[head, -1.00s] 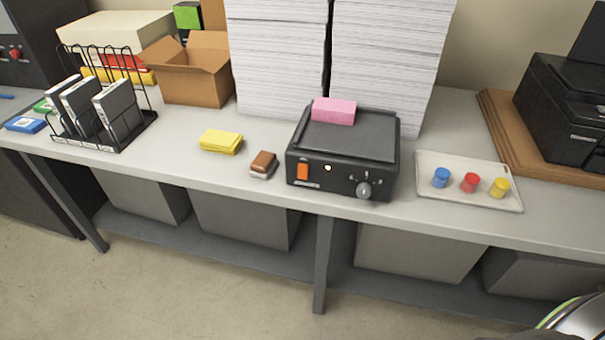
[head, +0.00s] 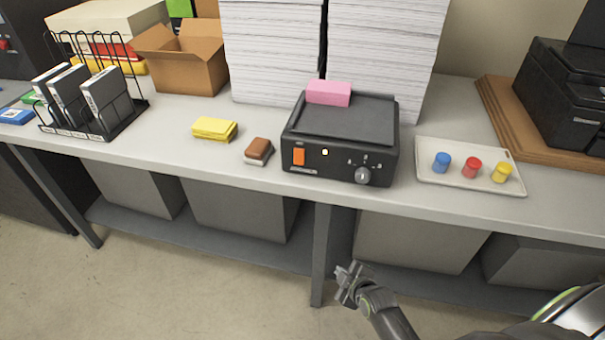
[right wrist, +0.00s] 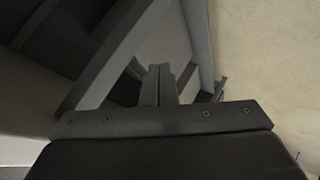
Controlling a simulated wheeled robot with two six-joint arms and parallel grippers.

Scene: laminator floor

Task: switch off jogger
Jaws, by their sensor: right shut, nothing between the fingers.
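The jogger (head: 341,137) is a black box with a flat ridged top on the bench. Its front has an orange rocker switch (head: 299,156), a small lit light (head: 325,152) and a grey knob (head: 362,175). A pink block (head: 328,93) lies on its top rear edge. My right gripper (head: 347,276) is below the bench edge, in front of the jogger and apart from it. Its fingers are together and empty; they also show in the right wrist view (right wrist: 158,84). My left gripper is not in view.
Left of the jogger lie a brown-and-white block (head: 258,151) and yellow notes (head: 214,129). Right of it a tray (head: 440,182) holds blue, red and yellow pieces. Tall paper stacks (head: 273,50) stand behind. A bench leg (head: 322,255) is near my right gripper.

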